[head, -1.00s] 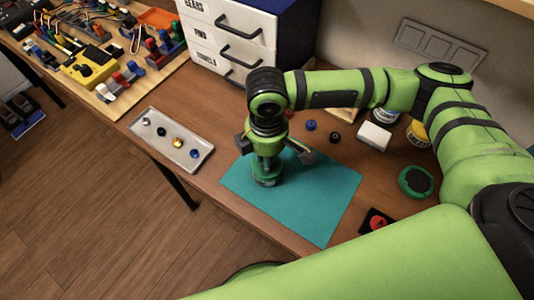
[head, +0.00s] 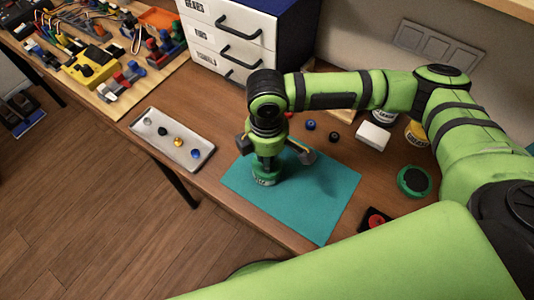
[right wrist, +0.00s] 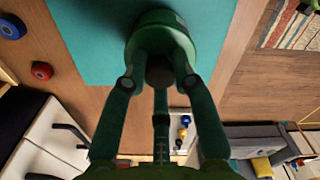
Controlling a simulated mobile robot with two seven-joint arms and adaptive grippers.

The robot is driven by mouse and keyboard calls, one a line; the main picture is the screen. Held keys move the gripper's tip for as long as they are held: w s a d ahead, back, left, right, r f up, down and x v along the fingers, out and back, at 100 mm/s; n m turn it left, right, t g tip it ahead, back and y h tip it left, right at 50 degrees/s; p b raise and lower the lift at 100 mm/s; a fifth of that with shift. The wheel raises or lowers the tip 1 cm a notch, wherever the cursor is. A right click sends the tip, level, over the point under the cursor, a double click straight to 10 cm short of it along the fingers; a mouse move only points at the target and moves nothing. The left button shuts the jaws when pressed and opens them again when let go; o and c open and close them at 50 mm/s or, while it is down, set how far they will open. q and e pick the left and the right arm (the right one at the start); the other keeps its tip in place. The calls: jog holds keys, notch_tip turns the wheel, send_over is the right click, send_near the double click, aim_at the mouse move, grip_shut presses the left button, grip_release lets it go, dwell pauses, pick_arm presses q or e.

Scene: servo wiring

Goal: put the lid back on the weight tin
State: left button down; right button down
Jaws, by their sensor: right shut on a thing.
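In the right wrist view my right gripper (right wrist: 160,76) is shut on the dark knob of the lid (right wrist: 160,70), with one finger on each side. My left gripper is out of view.
A grey tray (head: 173,141) with several small weights lies left of the mat. A green round item with a dark centre (head: 414,181), a white block (head: 373,135) and a red-topped black item (head: 375,221) lie to the right. A drawer cabinet (head: 232,38) stands behind.

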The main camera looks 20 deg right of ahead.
dwell(0.4)
jog(key=c, duration=0.9)
grip_release()
jog(key=o, duration=0.5)
notch_tip(320, 180, up, 7)
jog(key=p, duration=0.8)
jog(key=shift+p, duration=0.4)
